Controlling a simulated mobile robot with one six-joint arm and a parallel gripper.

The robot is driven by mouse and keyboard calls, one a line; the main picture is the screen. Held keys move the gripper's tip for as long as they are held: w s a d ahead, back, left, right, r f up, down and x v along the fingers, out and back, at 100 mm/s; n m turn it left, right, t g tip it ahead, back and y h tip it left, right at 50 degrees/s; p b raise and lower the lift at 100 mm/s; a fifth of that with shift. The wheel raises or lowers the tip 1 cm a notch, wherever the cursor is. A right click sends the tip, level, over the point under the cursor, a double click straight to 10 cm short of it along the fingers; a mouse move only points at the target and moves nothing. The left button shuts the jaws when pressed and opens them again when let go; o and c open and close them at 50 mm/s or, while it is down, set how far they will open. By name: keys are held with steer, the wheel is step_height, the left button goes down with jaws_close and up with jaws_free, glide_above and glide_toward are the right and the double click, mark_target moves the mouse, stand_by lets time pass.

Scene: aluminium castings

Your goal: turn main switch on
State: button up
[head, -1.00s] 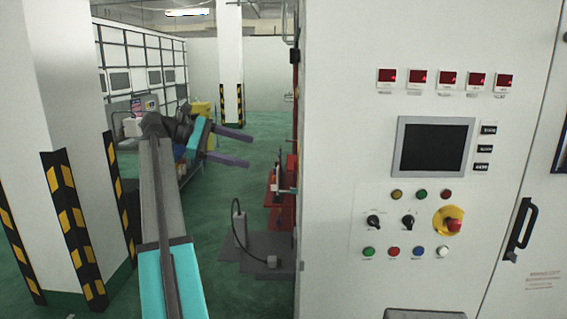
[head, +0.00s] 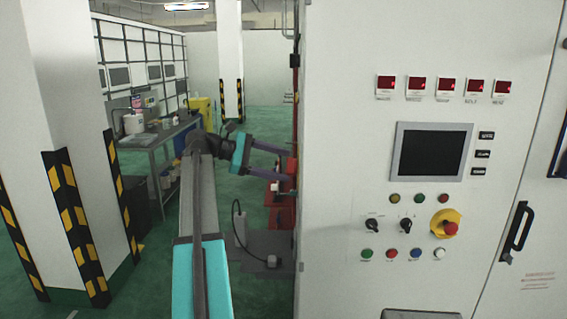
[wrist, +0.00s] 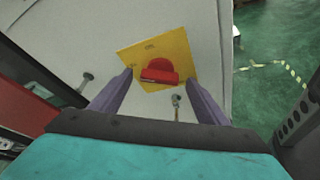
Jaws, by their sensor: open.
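The main switch (wrist: 160,72) shows in the wrist view as a red rotary handle on a square yellow plate (wrist: 178,47), mounted on a pale cabinet face. The handle's bar lies roughly crosswise in that picture. My gripper (wrist: 160,80) is open, with its two purple-grey fingers on either side of the handle; I cannot tell whether they touch it. In the head view my gripper (head: 286,167) points right, at the left side of the white cabinet (head: 340,60). That side and the switch are hidden there.
The cabinet front carries a dark screen (head: 431,152), a red emergency stop (head: 451,228) on yellow, several buttons and two black knobs. A striped pillar (head: 80,100) stands left. A workbench (head: 160,138) is behind my arm. A small metal fitting (wrist: 177,104) is below the switch.

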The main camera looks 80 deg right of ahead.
steer(key=shift+x, duration=0.85)
steer(key=c, duration=1)
steer(key=shift+c, duration=0.2)
